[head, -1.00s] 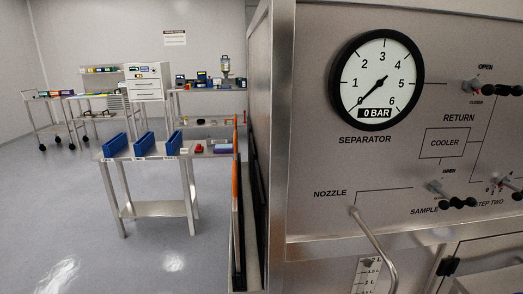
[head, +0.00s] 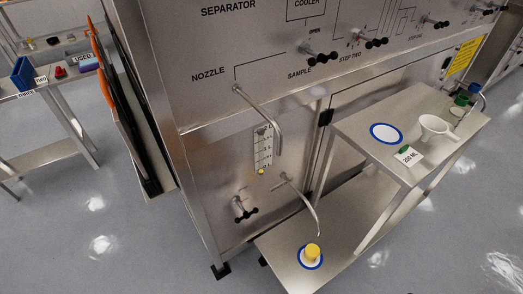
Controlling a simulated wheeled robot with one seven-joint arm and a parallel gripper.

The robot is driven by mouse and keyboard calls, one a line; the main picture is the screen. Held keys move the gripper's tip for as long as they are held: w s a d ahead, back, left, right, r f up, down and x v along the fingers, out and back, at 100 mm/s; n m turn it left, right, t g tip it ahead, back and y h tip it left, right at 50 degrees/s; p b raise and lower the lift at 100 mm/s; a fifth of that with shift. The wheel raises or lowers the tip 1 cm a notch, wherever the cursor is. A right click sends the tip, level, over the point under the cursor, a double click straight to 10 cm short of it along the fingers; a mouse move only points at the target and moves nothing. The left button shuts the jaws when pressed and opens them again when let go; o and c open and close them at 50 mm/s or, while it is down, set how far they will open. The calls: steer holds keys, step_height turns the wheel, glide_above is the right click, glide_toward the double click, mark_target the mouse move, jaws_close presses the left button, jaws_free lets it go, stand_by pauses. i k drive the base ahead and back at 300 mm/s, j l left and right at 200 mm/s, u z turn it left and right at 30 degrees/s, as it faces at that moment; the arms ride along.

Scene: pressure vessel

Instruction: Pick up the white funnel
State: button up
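The white funnel (head: 436,127) rests on the steel side shelf (head: 385,103) at the right of the head view. It lies toward the right part of that shelf, behind a small white card marked 250 ML (head: 408,156). A ringed blue-and-white spot (head: 386,133) lies to its left, apart from it. Green-capped items (head: 460,100) stand behind and to the right of it. My gripper does not show in the head view.
The panel's nozzle pipe (head: 262,112) juts out left of the shelf. A lower shelf (head: 283,246) carries a yellow-topped item (head: 312,251) on a blue-ringed spot, under another bent pipe. Black boards (head: 130,110) lean at the panel's left side. Open floor lies at the front right.

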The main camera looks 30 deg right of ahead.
mark_target(431, 126)
steer(key=z, duration=1.4)
